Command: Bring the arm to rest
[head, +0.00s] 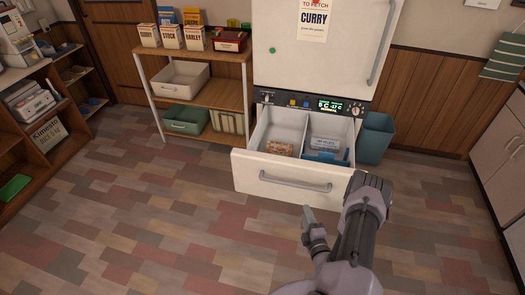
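My arm (355,230) rises from the bottom of the head view and folds at a joint near the open drawer's right front corner. My gripper (308,215) is at the end of the folded part, left of the upper link. It points up in the picture, just below the drawer front. It looks apart from the drawer, though the exact gap is hard to judge. The fingers are too small and too edge-on to tell whether they are open or shut. No held object shows at the fingertips.
The drawer (290,185) of the white appliance stands pulled out, with packages (280,148) and a blue item (325,157) inside. A shelf (195,95) with boxes and bins stands left, a teal bin (375,138) right. The floor (150,225) on the left is clear.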

